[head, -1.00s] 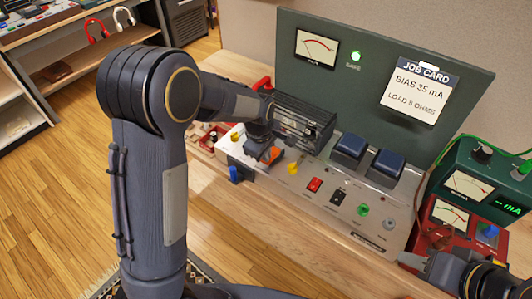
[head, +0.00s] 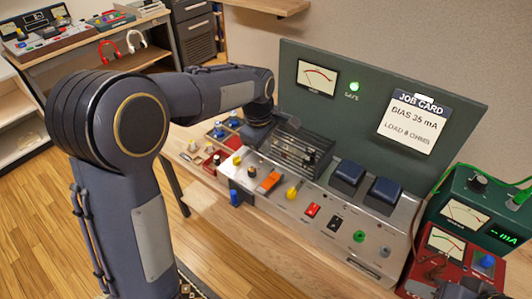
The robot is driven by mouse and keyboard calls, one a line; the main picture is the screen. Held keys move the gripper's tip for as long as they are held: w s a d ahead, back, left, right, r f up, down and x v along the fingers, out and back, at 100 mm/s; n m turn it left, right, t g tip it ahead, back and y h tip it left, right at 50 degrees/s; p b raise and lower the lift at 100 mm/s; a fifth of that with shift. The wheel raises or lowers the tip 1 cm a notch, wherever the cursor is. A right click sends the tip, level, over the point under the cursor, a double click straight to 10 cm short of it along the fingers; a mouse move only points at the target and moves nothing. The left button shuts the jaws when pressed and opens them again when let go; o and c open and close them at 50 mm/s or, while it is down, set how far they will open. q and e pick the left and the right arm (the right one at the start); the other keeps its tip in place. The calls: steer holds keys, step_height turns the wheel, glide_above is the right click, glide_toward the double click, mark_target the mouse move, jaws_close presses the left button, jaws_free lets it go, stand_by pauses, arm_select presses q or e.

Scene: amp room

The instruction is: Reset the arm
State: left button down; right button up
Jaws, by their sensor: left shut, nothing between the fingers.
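My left arm comes in from the left, with its large elbow in front of the shelving and its forearm reaching across to the bench. My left gripper (head: 254,134) is shut and empty, above the left end of the grey amp chassis (head: 318,222), near the dark slotted cage (head: 298,148). Whether it touches anything is hard to tell. My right gripper (head: 450,289) is only partly in view at the bottom right edge, in front of the red meter box (head: 437,266). Its fingers are too unclear to read.
A green panel (head: 350,115) with a job card (head: 413,121) stands behind. A green meter box (head: 475,210) is at right.

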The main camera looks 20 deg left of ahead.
stand_by(0.5)
arm_select(q)
steer(key=s+a+r+m+t+h, duration=0.1)
steer(key=s+m, duration=0.5)
steer(key=s, duration=0.8)
steer(key=s+a+m+t+h, duration=0.2)
steer(key=s+m, duration=0.4)
steer(key=s, duration=0.8)
steer(key=shift+a+r, duration=0.4)
